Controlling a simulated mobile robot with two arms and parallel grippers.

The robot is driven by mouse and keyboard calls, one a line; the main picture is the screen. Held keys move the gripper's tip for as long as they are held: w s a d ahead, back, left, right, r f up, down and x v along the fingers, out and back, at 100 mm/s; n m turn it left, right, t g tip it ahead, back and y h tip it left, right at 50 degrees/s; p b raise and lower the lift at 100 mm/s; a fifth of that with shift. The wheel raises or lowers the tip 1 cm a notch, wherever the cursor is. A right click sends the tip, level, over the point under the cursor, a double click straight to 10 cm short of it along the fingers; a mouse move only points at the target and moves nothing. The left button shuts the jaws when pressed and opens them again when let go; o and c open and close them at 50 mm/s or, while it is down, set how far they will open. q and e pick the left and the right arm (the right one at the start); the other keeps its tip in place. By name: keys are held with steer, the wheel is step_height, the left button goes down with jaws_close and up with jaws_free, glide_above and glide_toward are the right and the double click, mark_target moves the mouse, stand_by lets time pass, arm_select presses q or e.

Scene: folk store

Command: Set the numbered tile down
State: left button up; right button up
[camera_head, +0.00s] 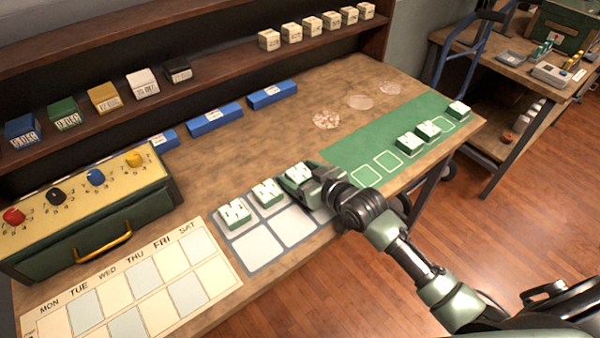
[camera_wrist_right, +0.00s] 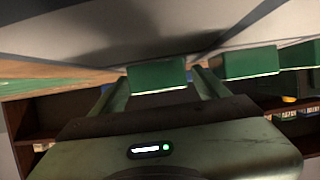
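A numbered tile (camera_head: 299,172), green with a white top, is at the back right cell of the grey six-cell tray (camera_head: 262,241). My right gripper (camera_head: 311,180) is around it, and the arm comes in from the right. In the right wrist view the tile (camera_wrist_right: 157,74) sits between the two fingertips, which appear shut on it. It looks on or very close to the tray; the exact contact is hard to see. Two similar tiles, one at the left (camera_head: 235,213) and one in the middle (camera_head: 268,192), stand in the same row. My left gripper is not in view.
A green mat (camera_head: 345,152) with outlined squares and several tiles lies to the right. A weekday calendar board (camera_head: 130,285) and a knob box (camera_head: 90,215) are left. Blue blocks (camera_head: 215,119) line the back below the shelf (camera_head: 215,62). The tray's front row is empty.

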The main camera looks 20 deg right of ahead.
steer(key=shift+r, duration=0.2)
steer(key=v, duration=1.2)
steer(key=shift+b, duration=0.3)
steer(key=shift+f, duration=0.1)
